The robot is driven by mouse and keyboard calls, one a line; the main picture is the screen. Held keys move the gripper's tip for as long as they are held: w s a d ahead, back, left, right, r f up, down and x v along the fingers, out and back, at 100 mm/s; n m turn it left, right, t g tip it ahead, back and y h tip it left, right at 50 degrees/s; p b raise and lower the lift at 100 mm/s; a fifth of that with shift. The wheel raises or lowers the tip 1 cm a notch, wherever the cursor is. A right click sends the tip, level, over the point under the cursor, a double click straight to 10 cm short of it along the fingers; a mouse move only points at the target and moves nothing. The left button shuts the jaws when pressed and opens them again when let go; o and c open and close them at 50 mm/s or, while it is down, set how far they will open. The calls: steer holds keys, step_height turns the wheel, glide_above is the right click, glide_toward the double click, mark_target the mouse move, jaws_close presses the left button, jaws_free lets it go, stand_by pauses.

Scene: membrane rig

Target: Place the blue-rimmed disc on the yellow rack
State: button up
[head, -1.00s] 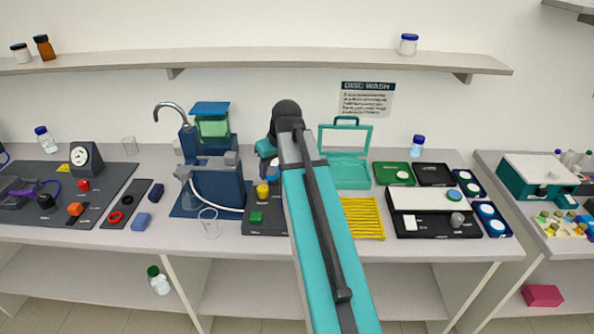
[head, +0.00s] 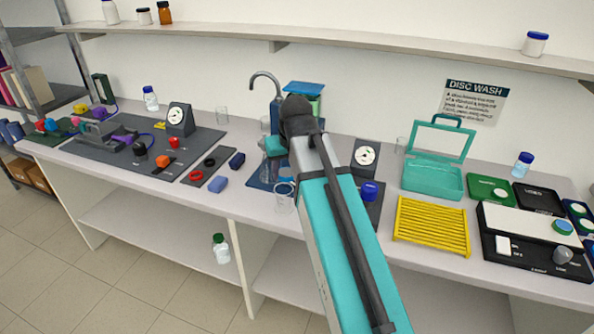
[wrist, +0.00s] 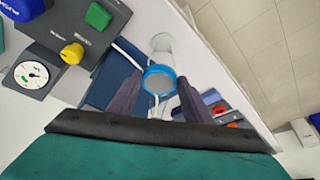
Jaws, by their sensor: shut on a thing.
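The blue-rimmed disc (wrist: 160,79) shows in the wrist view with a pale grey face, held between the two dark fingers of my gripper (wrist: 157,98). In the head view a bit of its blue rim (head: 284,183) shows beside my arm, in line with a clear glass on the bench. My gripper is mostly hidden behind my arm there. The yellow rack (head: 432,226) lies on the bench to the right of my arm, with bare slats. The disc is left of the rack and apart from it.
The teal open case (head: 433,180) stands behind the rack. A black device with a white top (head: 535,236) stands at its right. A clear glass (wrist: 161,43) is close to the disc in the wrist view. A blue rig and gauge box (head: 366,155) stand near my arm.

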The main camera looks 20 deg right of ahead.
mark_target(283, 178)
steer(key=shift+a+f+b, duration=0.35)
steer(key=shift+f+b, duration=0.3)
steer(key=shift+f, duration=0.15)
steer(key=shift+a+f+b, duration=0.35)
steer(key=shift+f+b, duration=0.3)
steer(key=shift+f, duration=0.15)
